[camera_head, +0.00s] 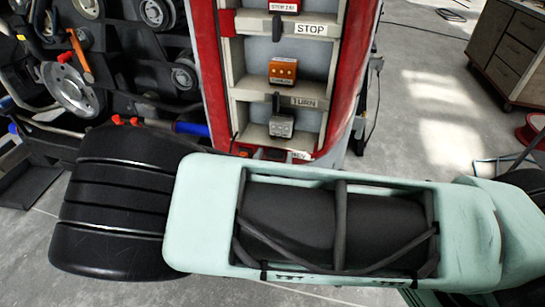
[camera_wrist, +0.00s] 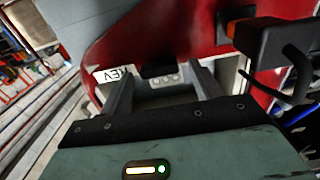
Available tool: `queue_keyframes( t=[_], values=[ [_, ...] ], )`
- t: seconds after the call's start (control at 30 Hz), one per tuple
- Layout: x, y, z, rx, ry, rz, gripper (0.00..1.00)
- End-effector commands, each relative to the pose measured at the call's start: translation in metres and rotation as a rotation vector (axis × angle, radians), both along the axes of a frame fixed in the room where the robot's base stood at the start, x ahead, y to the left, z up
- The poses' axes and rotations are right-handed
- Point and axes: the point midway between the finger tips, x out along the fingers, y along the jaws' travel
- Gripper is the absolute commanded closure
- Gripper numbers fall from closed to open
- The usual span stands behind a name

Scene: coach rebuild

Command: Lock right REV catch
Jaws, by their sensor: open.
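The red lamp housing (camera_head: 212,75) stands upright in the head view, with a STOP bay at the top, a TURN bay below it and a REV label (camera_head: 299,155) at the bottom. My arm covers most of the REV part there, and my gripper is hidden. In the wrist view the REV label (camera_wrist: 115,75) appears upside down. A small dark piece (camera_wrist: 158,70), which looks like the REV catch, shows beside it above a grey ledge. My gripper (camera_wrist: 165,82) is open, its fingers on either side of that ledge. I cannot tell whether they touch it.
The TURN catch (camera_head: 276,103) and STOP catch (camera_head: 276,25) are dark upright levers. An orange lamp (camera_head: 283,71) and a clear lamp (camera_head: 281,127) sit in the bays. A black-and-orange block (camera_wrist: 268,42) with a cable is close at the right. Machinery with a disc (camera_head: 70,87) stands left.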

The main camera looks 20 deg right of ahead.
Motion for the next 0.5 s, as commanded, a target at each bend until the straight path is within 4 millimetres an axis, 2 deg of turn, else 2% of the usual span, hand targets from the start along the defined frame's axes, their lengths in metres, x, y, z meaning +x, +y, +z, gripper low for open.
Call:
queue_keyframes(
  t=[0.23,0.27,0.4,0.43,0.5],
  values=[
    [0.0009,-0.0006,-0.0003,0.0,0.0,0.0,0.36],
    [0.0009,-0.0006,-0.0003,0.0,0.0,0.0,0.39],
    [0.0009,-0.0005,-0.0003,0.0,0.0,0.0,0.78],
    [0.0008,-0.0004,-0.0003,0.0,0.0,0.0,0.81],
    [0.0008,-0.0004,-0.0003,0.0,0.0,0.0,0.81]
  ],
)
